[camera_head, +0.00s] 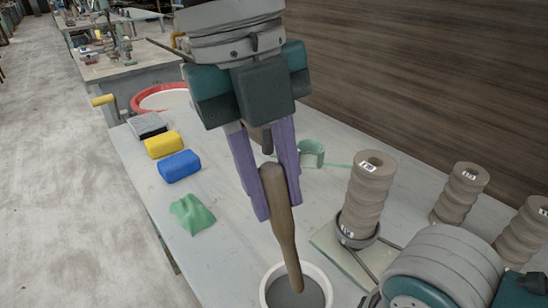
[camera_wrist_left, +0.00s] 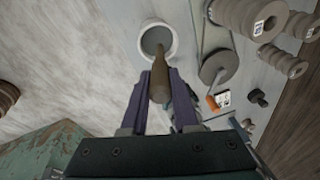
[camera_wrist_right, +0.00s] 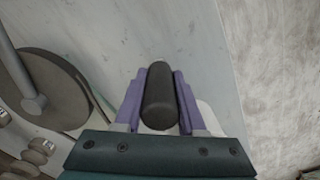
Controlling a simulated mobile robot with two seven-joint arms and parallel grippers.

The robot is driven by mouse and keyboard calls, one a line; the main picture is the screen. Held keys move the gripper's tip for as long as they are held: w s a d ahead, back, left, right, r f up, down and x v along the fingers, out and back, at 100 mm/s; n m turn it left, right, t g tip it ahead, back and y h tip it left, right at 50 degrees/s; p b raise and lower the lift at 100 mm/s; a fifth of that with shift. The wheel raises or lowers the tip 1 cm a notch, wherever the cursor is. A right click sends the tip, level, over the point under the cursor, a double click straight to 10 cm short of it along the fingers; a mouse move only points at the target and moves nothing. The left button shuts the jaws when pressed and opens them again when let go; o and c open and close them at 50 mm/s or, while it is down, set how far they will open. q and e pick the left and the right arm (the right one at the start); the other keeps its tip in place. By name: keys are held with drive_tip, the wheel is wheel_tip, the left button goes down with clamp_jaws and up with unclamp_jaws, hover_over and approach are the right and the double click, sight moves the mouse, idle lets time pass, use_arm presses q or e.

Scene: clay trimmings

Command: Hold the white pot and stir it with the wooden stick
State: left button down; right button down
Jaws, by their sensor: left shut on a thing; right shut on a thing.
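My left gripper (camera_head: 278,205) points down and is shut on the wooden stick (camera_head: 283,230), a brown, tapered tool. The stick's lower end is inside the white pot (camera_head: 326,283), which holds something grey and is cut off by the picture's bottom edge. In the left wrist view the stick (camera_wrist_left: 159,70) again reaches over the white rim of the pot (camera_wrist_left: 145,52). In the right wrist view my right gripper (camera_wrist_right: 160,75) is shut on a dark cylindrical piece (camera_wrist_right: 160,95), apparently the pot's handle. Where it joins the pot is hidden.
Stacked clay-coloured spools (camera_head: 368,195) stand on a plate right of the pot. A green cloth (camera_head: 192,213), blue block (camera_head: 179,166), yellow block (camera_head: 164,144) and red-rimmed tray (camera_head: 140,96) lie on the left side of the table. The table between cloth and pot is clear.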

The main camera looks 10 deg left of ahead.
sight(273, 228)
use_arm(q)
drive_tip(key=shift+f, duration=2.95)
